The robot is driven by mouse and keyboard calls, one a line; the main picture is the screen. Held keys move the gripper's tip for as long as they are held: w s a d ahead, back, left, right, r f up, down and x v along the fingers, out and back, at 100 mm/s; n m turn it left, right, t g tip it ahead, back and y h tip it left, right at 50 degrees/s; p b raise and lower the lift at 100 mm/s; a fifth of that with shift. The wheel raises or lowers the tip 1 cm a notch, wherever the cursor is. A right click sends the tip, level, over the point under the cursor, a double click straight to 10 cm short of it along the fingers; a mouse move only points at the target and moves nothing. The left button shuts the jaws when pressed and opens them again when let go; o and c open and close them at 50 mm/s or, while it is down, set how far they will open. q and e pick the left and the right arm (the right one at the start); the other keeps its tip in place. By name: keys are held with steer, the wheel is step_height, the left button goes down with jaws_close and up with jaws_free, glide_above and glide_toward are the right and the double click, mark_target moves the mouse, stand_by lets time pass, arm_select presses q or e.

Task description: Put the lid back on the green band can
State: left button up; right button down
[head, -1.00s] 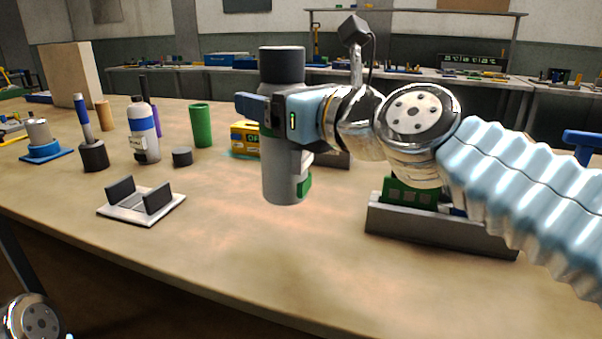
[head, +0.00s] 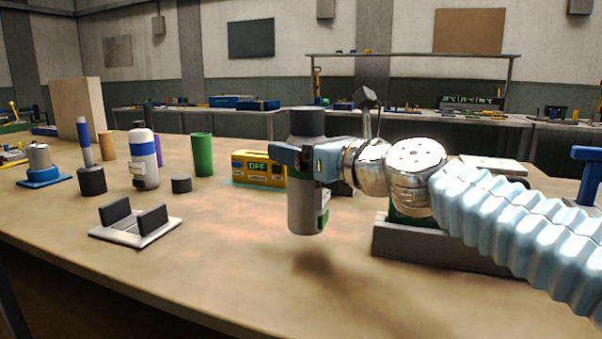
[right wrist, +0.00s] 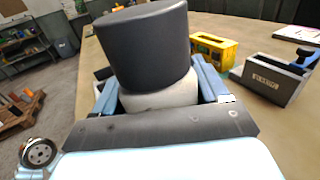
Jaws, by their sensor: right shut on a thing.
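My right gripper (head: 292,160) is shut around a grey can (head: 302,205) with a wide black top (head: 305,122) and a green patch low on its right side. The can is upright, above the table, with a shadow below it. In the right wrist view the black top (right wrist: 143,48) sits over the pale body (right wrist: 160,97) between the fingers. A small dark round piece (head: 181,184), which could be a lid, lies on the table. I cannot tell whether the green patch goes round as a band. My left gripper is not in view.
A white holder with two black uprights (head: 152,219) stands at the front left. Behind it are a white bottle with a blue band (head: 145,170), a green cylinder (head: 202,156) and a yellow box (head: 248,170). A grey bin (head: 430,246) stands right. The front middle is clear.

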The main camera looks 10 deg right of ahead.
steer(key=f+b, duration=0.1)
steer(key=f, duration=0.1)
steer(key=f+b, duration=0.1)
steer(key=shift+w+d+f+b, duration=0.15)
steer(key=shift+w+f+b, duration=0.05)
steer(key=shift+f+b, duration=0.15)
steer(key=shift+f, duration=0.2)
jaws_free()
steer(key=v, duration=1.2)
steer(key=shift+r+b, duration=0.25)
steer(key=shift+b, duration=0.1)
